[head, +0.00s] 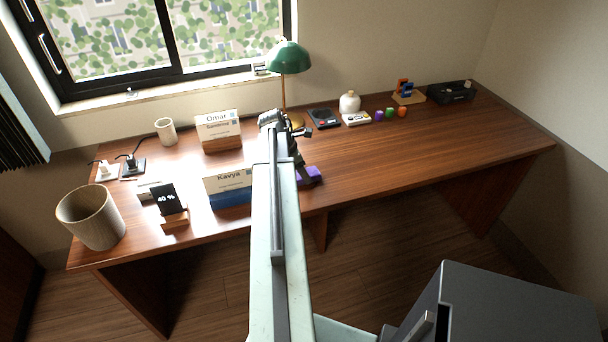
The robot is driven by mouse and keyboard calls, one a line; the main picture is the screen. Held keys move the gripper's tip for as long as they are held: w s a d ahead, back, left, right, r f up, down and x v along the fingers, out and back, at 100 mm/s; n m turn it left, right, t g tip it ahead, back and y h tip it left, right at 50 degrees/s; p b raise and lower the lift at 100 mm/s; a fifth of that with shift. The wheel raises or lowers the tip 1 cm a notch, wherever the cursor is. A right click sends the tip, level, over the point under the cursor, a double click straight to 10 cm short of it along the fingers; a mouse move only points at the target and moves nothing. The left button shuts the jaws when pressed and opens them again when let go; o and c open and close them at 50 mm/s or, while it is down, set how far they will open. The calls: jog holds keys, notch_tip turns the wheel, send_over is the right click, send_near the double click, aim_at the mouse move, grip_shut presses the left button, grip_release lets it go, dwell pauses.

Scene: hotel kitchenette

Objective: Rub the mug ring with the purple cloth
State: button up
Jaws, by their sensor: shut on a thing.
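The purple cloth (314,175) is at the wooden desk's (420,146) front half, right of the middle sign. My gripper (302,172) is over the cloth and shut on it; the fingertips are partly hidden by my arm. The cloth is low, at or close to the desk top; I cannot tell if it touches. No mug ring shows; it may be hidden under the cloth or behind my arm.
Left of my arm stand a sign reading Kavya (228,190), a second sign (219,130), a phone on a stand (171,202), a cup (165,132) and a bin (91,219). A green lamp (288,58) stands behind. The desk's right front is clear.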

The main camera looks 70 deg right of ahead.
jog(key=shift+w+d, duration=1.15)
jog(key=shift+d, duration=0.2)
jog(key=shift+w+d, duration=1.1)
jog(key=shift+d, duration=0.25)
jog(key=shift+w+a+f, duration=0.15)
jog(key=shift+w+a, duration=0.65)
jog(key=shift+w, duration=0.05)
jog(key=shift+s+a, duration=1.3)
jog(key=shift+a, duration=0.25)
jog(key=shift+s+a, duration=1.25)
jog(key=shift+a, duration=0.25)
jog(key=shift+s+a+f, duration=0.1)
jog(key=shift+s+a, duration=0.55)
jog(key=shift+a, duration=0.2)
jog(key=shift+s+a, duration=0.65)
jog(key=shift+a, duration=0.15)
jog(key=shift+w+a, duration=0.65)
jog(key=shift+w, duration=0.3)
jog(key=shift+w+d, duration=0.85)
jog(key=shift+d, duration=0.2)
jog(key=shift+w+d, duration=0.85)
jog(key=shift+d, duration=0.25)
jog(key=shift+w+d, duration=0.85)
jog(key=shift+d, duration=0.2)
jog(key=shift+w+d, duration=1.25)
jog(key=shift+d, duration=0.25)
